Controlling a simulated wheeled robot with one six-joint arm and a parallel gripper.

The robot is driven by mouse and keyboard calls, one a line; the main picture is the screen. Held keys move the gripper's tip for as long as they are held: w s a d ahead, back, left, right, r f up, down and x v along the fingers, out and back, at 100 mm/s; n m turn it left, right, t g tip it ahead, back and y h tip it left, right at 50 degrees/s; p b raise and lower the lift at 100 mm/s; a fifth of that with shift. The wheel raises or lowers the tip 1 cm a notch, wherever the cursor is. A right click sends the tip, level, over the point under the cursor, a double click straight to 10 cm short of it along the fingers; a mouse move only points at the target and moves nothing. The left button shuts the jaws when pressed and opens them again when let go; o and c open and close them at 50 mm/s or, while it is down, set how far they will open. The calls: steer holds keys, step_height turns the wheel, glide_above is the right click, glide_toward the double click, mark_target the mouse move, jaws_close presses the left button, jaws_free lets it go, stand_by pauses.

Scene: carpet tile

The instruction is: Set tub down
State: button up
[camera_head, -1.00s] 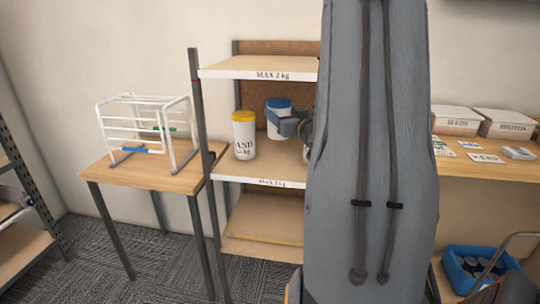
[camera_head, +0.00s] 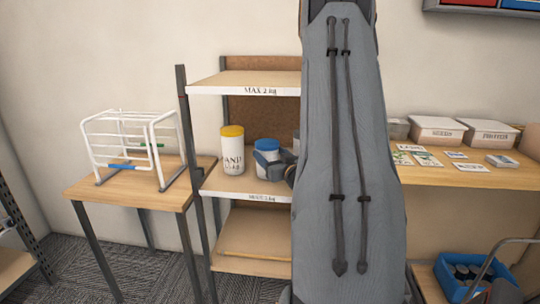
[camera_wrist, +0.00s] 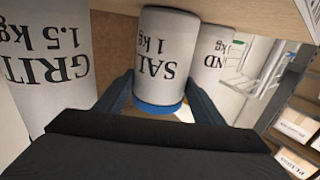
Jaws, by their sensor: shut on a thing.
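The tub (camera_head: 267,162) is white with a blue lid and is at the middle shelf (camera_head: 247,184). In the wrist view the scene is upside down, and the tub (camera_wrist: 158,55) reads "SAL", "1 kg". My gripper (camera_wrist: 160,88) has one finger on each side of it, near the lid. In the head view my gripper (camera_head: 275,163) covers part of the tub. The tub is upright, with its base at or just above the shelf board; I cannot tell if it touches.
A yellow-lidded sand tub (camera_head: 232,153) stands left of the held tub. A larger "GRIT 1.5 kg" tub (camera_wrist: 45,60) stands on its other side. The upper shelf (camera_head: 245,84) is overhead. A white rack (camera_head: 130,145) stands on the side table (camera_head: 150,196).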

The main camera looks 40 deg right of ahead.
stand_by(0.3)
steer(key=o, duration=2)
steer(key=shift+f, duration=0.1)
steer(key=shift+s, duration=0.1)
steer(key=v, duration=1.2)
steer(key=shift+r+b, duration=0.2)
steer(key=shift+b, duration=0.2)
